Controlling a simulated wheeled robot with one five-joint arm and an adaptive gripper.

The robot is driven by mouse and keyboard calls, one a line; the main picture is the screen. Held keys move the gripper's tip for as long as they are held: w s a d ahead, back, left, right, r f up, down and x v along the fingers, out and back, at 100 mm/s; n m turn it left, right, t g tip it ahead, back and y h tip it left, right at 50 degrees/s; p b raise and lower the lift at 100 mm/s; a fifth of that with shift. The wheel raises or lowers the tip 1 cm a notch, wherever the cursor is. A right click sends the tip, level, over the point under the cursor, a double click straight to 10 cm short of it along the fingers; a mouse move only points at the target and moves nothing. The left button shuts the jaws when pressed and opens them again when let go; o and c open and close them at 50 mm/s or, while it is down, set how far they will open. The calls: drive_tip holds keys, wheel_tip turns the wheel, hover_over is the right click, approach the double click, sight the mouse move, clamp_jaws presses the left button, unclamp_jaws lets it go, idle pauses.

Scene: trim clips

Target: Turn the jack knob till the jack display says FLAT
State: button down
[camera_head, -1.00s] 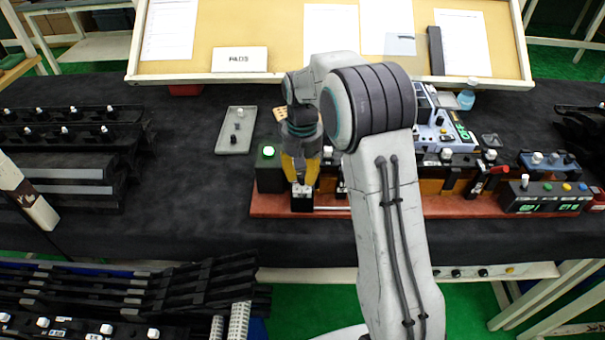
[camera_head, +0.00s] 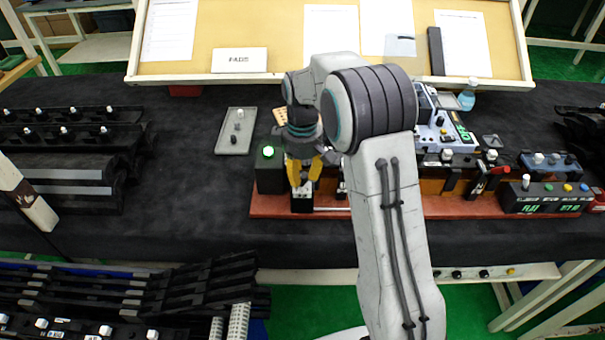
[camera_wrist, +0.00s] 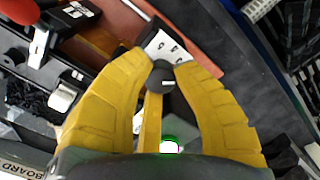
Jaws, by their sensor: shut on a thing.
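My gripper (camera_head: 304,184) has yellow fingers pointing down over a small black block with a silver top (camera_head: 302,194) at the left of the red-brown base. In the wrist view, the fingertips of my gripper (camera_wrist: 163,70) are shut on the dark round jack knob (camera_wrist: 160,80), beside the silver plate (camera_wrist: 162,45). The knob is mostly hidden by the fingers in the head view. The jack display (camera_head: 530,209) is a green readout on the black control box at the right. It appears to read FLAT, though the letters are small.
A dark box with a lit green button (camera_head: 268,151) stands just left of my gripper. A grey tray (camera_head: 236,132) lies farther left. A slanted board (camera_head: 290,35) with papers stands behind.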

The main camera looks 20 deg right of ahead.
sight(302, 175)
drive_tip(key=shift+f+n, duration=0.1)
drive_tip(key=shift+n, duration=0.2)
drive_tip(key=c, duration=0.9)
unclamp_jaws()
drive_tip(key=shift+c, duration=0.2)
wheel_tip(302, 175, up, 12)
idle(0.5)
